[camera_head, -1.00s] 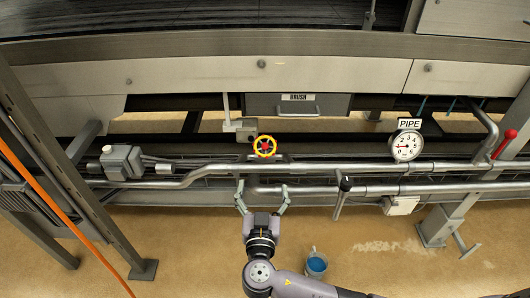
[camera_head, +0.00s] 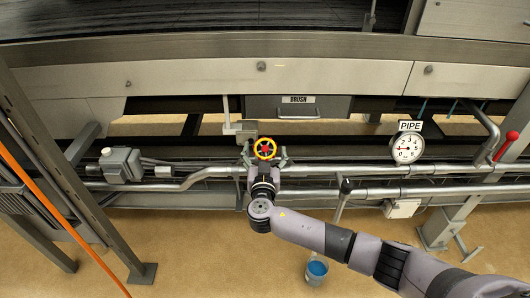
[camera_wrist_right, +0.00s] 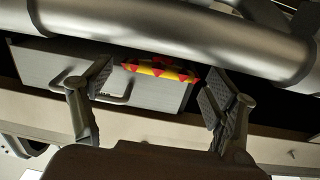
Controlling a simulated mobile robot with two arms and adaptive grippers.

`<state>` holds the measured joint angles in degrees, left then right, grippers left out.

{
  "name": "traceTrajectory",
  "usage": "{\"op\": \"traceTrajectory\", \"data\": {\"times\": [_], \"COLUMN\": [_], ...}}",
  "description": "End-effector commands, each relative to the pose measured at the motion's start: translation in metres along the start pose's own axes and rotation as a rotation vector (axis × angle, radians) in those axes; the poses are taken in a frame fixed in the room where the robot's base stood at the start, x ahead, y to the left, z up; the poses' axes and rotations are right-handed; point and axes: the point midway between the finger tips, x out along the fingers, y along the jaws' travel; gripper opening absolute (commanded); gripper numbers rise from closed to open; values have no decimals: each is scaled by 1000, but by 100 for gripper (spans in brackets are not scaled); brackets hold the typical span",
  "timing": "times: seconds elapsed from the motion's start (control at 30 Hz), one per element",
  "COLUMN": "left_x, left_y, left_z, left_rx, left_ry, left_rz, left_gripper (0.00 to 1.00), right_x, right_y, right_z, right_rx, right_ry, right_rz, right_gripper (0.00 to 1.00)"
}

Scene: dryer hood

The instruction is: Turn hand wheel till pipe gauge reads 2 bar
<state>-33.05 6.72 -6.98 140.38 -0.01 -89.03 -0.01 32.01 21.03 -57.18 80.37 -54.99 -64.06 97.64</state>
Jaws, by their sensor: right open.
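The hand wheel (camera_head: 265,148), yellow rim with red inside, sits on the pipe in the middle of the head view. My right gripper (camera_head: 265,155) is just in front of it, open, with one finger on each side. In the right wrist view the wheel (camera_wrist_right: 160,70) appears nearly edge-on between and beyond the open fingers (camera_wrist_right: 158,90), with gaps to both. The white pipe gauge (camera_head: 406,149) stands to the right under a PIPE sign. Its red needle points left; the exact value is too small to read. My left gripper is out of view.
A metal pipe (camera_head: 345,170) runs across behind my arm. A black-handled lever (camera_head: 345,187) and a red-handled lever (camera_head: 507,143) are to the right. A grey box (camera_head: 121,163) is on the left.

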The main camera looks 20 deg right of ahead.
Motion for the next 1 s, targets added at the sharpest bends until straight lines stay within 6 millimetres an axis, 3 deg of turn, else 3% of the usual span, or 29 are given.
{"op": "traceTrajectory", "data": {"times": [0.2, 0.9, 1.0], "left_x": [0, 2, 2], "left_y": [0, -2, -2], "left_z": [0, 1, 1], "left_rx": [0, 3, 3], "left_ry": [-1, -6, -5], "left_rz": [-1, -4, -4], "left_gripper": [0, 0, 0], "right_x": [0, 0, 0], "right_y": [0, 0, 0], "right_z": [0, 0, 0], "right_rx": [0, 0, -1], "right_ry": [0, 0, 0], "right_rz": [0, 0, 0], "right_gripper": [79, 32, 32]}}
